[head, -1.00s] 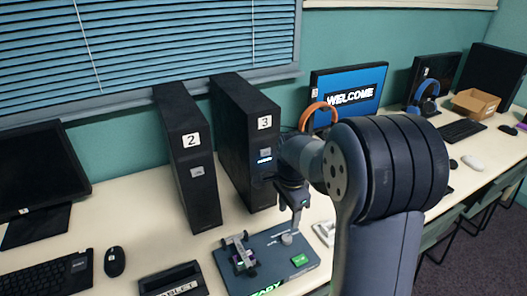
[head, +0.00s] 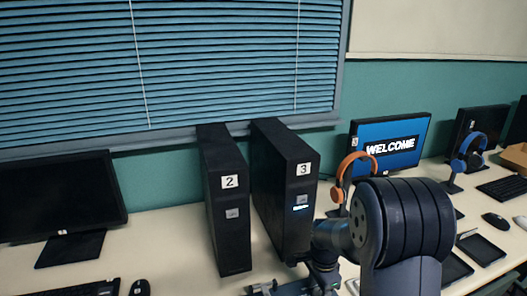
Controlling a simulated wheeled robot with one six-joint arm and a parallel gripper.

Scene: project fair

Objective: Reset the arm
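My arm stands at the lower right of the head view, bent at a large dark joint. My gripper (head: 322,284) is at the bottom edge, in front of the black computer tower marked 3 (head: 285,190). Its fingertips are cut off or too small to read, so I cannot tell whether it is open or shut.
A black tower marked 2 (head: 227,205) stands left of tower 3. A monitor reading WELCOME (head: 390,143), orange headphones (head: 350,170) and blue headphones (head: 467,150) stand to the right. A dark monitor (head: 60,195) is at the left. Bare desk (head: 165,240) lies between it and tower 2.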

